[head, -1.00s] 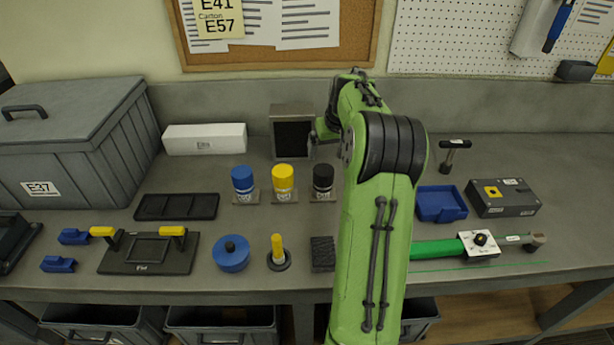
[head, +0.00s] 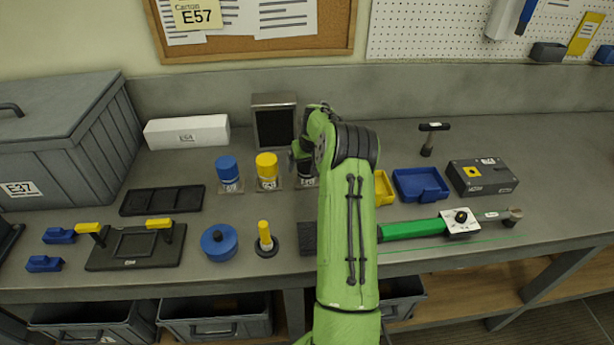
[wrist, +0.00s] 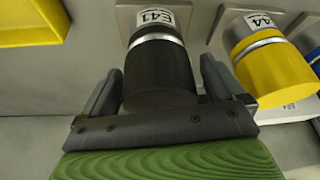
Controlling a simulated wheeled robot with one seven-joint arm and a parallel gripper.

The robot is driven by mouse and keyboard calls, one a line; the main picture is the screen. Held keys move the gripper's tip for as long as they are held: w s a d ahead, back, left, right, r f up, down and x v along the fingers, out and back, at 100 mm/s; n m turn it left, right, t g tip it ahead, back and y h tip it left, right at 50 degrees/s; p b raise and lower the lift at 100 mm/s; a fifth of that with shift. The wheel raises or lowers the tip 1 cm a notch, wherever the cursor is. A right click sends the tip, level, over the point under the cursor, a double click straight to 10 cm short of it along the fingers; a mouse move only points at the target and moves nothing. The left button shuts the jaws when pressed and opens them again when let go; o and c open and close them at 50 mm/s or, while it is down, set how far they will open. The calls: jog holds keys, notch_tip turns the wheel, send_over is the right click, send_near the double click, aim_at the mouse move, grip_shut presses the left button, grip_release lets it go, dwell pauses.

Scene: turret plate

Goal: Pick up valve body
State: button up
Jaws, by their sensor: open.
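A black capped cylinder (wrist: 158,75) with a label reading E41 stands on a small square plate; it is the likely valve body. In the head view the cylinder (head: 307,172) is partly hidden by my arm. My gripper (wrist: 160,68) is open, with one finger on each side of the black cylinder in the wrist view. Whether the fingers touch it I cannot tell. A blue-capped cylinder (head: 229,174) stands further left.
A dark upright box (head: 275,124) stands behind the cylinders. A yellow tray (head: 384,187) and a blue tray (head: 420,185) lie right of my arm. A green-handled tool (head: 415,230) lies near the front edge. A large grey E37 bin (head: 60,150) stands at left.

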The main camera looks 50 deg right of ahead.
jog(key=c, duration=1.8)
jog(key=shift+r, duration=0.1)
